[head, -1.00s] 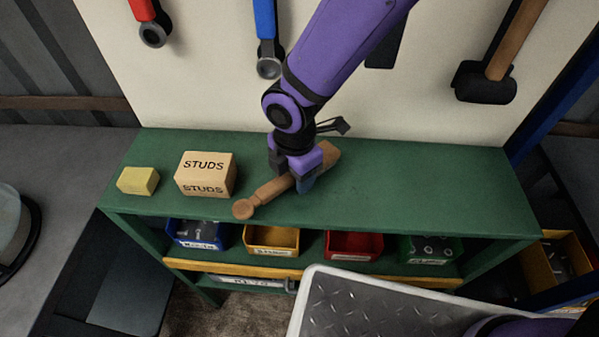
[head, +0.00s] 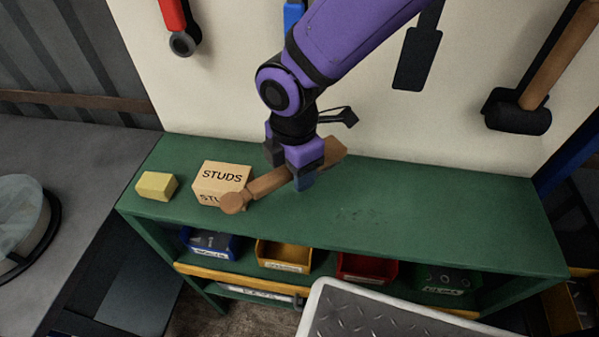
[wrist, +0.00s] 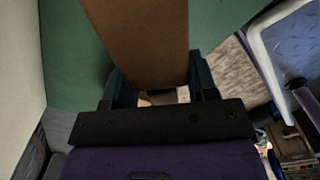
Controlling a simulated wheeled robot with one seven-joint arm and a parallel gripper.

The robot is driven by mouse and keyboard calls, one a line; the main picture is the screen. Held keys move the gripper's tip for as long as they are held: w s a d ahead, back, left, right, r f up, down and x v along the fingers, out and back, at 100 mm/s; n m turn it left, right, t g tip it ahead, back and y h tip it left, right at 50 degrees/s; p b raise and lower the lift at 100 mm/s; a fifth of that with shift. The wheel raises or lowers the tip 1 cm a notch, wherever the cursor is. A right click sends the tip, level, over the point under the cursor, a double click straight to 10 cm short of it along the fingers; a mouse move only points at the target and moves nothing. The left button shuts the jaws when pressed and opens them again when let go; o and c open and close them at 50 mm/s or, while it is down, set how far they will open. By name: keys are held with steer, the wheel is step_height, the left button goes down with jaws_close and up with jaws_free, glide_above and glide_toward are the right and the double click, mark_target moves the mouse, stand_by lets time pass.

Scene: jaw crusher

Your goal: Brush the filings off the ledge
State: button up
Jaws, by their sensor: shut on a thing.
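The green ledge (head: 440,205) is the top of a bench against a cream board. Faint dark specks, likely the filings (head: 372,212), lie on it right of my gripper. My gripper (head: 298,176) is shut on a brown wooden brush (head: 268,183), whose rounded handle end points left and overlaps the STUDS box in the picture. The brush's broad end is partly behind the fingers, and I see no bristles. The brush seems to be just above the ledge; contact is unclear. In the wrist view the brush (wrist: 138,45) stretches away between the fingers.
The STUDS box (head: 222,180) and a yellow block (head: 157,186) stand at the ledge's left. Blue (head: 208,243), yellow (head: 283,257) and red (head: 366,268) bins sit below. A hammer (head: 517,112) hangs behind. The ledge's right half is free of large objects.

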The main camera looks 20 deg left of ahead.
steer(key=shift+r, duration=1)
stand_by(0.4)
